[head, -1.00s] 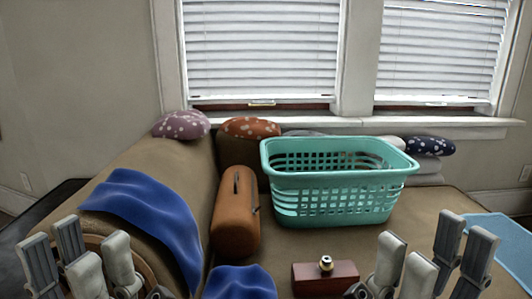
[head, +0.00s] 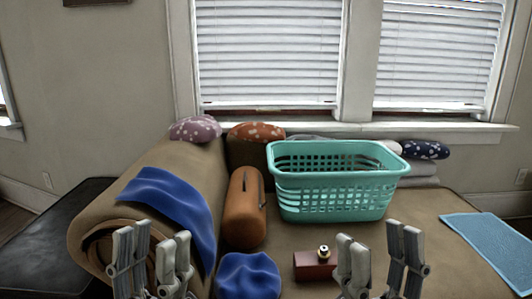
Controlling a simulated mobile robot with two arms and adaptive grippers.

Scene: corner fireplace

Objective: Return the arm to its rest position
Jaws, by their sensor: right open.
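My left gripper (head: 153,248) shows at the lower left of the head view, its fingers upright and spread apart with nothing between them. It appears in front of the rolled tan end of the couch-like surface and the blue cloth. My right gripper (head: 378,252) shows at the lower right, open and empty, fingers also upright. It appears just right of a dark red box (head: 315,267) with a small brass-and-black knob on top. Both arms are mostly cut off by the bottom edge.
A teal basket (head: 333,181) stands on the tan surface (head: 420,215). Left of it are a brown case (head: 245,205), a blue cloth (head: 172,199) and another blue cloth (head: 247,277). Patterned cushions (head: 195,128) lie behind. A light blue towel (head: 490,244) lies at right.

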